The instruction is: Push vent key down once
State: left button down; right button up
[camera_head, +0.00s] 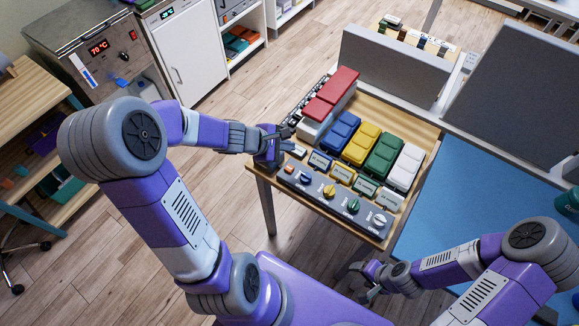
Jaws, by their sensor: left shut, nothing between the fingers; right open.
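A grey control panel (320,193) with several coloured knobs lies along the front edge of a wooden table (261,176). Small labelled keys stand behind the knobs, and their lettering is too small to read, so I cannot tell which is the vent key. My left gripper (278,155) is shut and empty, at the panel's left end. It hides part of that end, and I cannot tell whether it touches a key. My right gripper (366,282) is open and empty, low in front of the table, away from the panel.
Large red (331,94), blue (340,131), yellow (361,143), green (383,155) and white (405,168) blocks stand in a row behind the panel. A grey divider (390,65) rises behind them. A blue mat (480,190) lies to the right.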

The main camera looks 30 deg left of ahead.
pick_arm(q)
jog(key=b, duration=0.7)
send_over(287, 170)
notch_tip(287, 170, down, 8)
jog(key=shift+w+r, duration=0.1)
jog(key=shift+r, duration=0.05)
jog(key=shift+f+b, duration=0.55)
dwell(1.1)
jog(key=shift+f+b, duration=0.4)
jog(key=shift+b, duration=0.1)
jog(key=shift+f+b, duration=0.5)
jog(key=shift+b, duration=0.1)
dwell(0.6)
jog(key=shift+r, duration=0.1)
jog(key=shift+r+p, duration=0.8)
jog(key=shift+r, duration=0.05)
